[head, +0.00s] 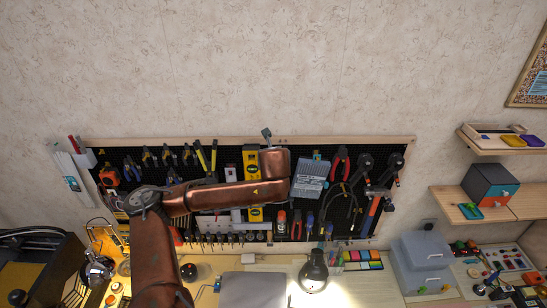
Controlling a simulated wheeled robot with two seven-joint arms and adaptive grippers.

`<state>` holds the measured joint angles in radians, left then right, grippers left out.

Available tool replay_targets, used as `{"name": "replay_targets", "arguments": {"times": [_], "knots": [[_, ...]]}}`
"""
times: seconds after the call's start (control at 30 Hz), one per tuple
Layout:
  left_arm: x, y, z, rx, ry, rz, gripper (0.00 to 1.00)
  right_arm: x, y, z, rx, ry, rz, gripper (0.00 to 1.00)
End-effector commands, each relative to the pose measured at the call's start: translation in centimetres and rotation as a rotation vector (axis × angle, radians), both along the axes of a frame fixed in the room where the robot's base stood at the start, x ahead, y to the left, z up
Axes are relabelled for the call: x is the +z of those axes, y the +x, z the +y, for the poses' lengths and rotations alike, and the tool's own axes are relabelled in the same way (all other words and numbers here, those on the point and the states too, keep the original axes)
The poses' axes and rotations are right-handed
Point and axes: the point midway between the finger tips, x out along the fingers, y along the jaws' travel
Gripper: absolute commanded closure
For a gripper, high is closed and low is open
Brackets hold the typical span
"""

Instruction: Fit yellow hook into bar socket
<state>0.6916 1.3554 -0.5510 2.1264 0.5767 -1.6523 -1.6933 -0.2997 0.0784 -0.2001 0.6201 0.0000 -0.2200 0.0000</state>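I cannot make out the yellow hook for certain. A yellow tool like a spirit level (251,160) hangs on the pegboard, partly behind my arm. A pale horizontal bar (250,226) is low on the board, but I cannot tell whether it has the socket. My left arm crosses the board from the lower left. A small grey part (266,133) shows above its copper end, at the board's top edge, and seems to be my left gripper. Its fingers are too small to read, and no held object can be made out. My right gripper is out of view.
The pegboard (112,148) is crowded with pliers, screwdrivers and cables. A lit lamp (313,270) and a grey lidded box (422,262) stand on the bench below. Shelves (498,203) stick out at the right. The wall above the board is clear.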

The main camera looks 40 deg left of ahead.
Motion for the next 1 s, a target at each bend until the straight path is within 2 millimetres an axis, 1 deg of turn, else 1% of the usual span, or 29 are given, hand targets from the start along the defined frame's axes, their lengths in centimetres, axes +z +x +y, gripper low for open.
{"name": "replay_targets", "arguments": {"times": [0.53,1.0], "knots": [[-0.04,-0.01,0.00,0.000,0.000,0.000,1.00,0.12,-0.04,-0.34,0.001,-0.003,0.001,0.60],[-0.57,-0.01,0.00,0.000,0.000,0.000,1.00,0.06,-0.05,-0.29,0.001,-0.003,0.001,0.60]]}}
